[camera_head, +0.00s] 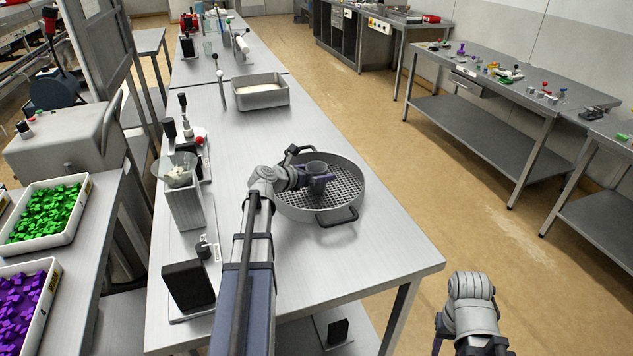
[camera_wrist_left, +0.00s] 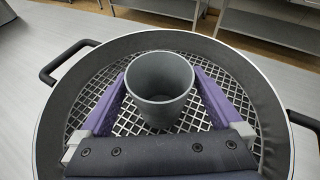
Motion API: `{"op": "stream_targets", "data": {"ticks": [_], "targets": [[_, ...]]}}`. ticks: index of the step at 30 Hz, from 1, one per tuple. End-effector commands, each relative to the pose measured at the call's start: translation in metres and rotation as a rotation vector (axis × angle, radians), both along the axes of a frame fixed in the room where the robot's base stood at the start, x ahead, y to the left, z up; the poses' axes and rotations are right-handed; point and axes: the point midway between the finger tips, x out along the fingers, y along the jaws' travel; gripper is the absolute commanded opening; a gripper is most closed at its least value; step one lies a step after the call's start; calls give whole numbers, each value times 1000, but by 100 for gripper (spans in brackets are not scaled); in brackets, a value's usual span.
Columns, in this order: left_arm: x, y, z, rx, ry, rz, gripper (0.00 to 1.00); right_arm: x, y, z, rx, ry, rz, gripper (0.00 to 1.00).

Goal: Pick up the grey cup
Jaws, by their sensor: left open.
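The grey cup (camera_wrist_left: 160,88) stands upright on the mesh of a round sieve (camera_wrist_left: 262,85) with dark handles. In the head view the cup (camera_head: 317,168) shows at the end of my left arm, above the sieve mesh (camera_head: 338,185). My left gripper (camera_wrist_left: 160,92) is open, with one purple finger on each side of the cup. A narrow gap seems to show beside the cup, but contact low down is hidden. In the head view my left gripper (camera_head: 318,182) is partly hidden by its wrist. My right gripper (camera_head: 468,345) is at the bottom edge, cut off, away from the table.
The sieve stands on a steel table (camera_head: 385,255). A metal pan (camera_head: 262,92) lies farther back. A clear-topped hopper device (camera_head: 183,195) and a dark block (camera_head: 188,285) stand left of my left arm. The table is clear right of the sieve.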

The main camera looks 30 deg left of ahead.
Motion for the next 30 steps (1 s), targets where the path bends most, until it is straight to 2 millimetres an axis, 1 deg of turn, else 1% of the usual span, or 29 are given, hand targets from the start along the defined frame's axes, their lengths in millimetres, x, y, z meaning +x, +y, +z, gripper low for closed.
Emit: {"op": "stream_targets", "data": {"ticks": [5,25,30], "targets": [[0,0,0,0,0,1,100,0,0,0,0,0,0,50],[0,0,0,0,0,1,26,0,0,0,0,0,0,50],[0,0,0,0,0,1,25,0,0,0,0,0,0,50]]}}
